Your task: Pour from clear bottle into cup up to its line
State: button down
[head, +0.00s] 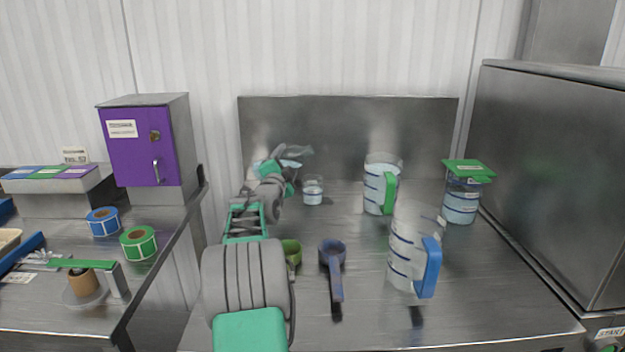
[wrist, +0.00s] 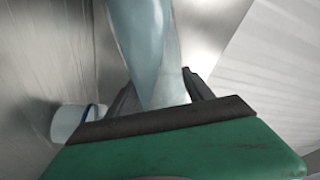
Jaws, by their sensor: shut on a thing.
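My gripper (head: 288,172) is at the back of the steel table, shut on the clear bottle (head: 297,151). The bottle is tilted and partly hidden by my gripper and arm. In the wrist view the bottle (wrist: 148,45) runs up between the two fingers and looks pale blue. The small clear cup (head: 313,192) stands upright on the table, just right of and below my gripper. It has a dark blue line and pale contents; I cannot tell the level against the line. The cup also shows at the lower left of the wrist view (wrist: 68,121). No stream is clearly visible.
A green-handled jug (head: 374,190), a blue-handled jug (head: 402,250) and a green-lidded container (head: 460,207) stand to the right. A green scoop (head: 291,250) and a blue scoop (head: 333,255) lie in front. A steel back panel (head: 350,130) rises behind the cup.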

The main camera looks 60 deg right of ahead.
jog(key=shift+w+m, duration=0.1)
jog(key=shift+m, duration=0.9)
dwell(1.5)
jog(key=shift+w+a+r+m+g+b, duration=0.15)
jog(key=shift+r+m+g+b, duration=0.45)
jog(key=shift+m+b, duration=0.7)
dwell(1.1)
jog(key=shift+r+b, duration=0.45)
jog(key=shift+b, duration=0.5)
dwell(0.3)
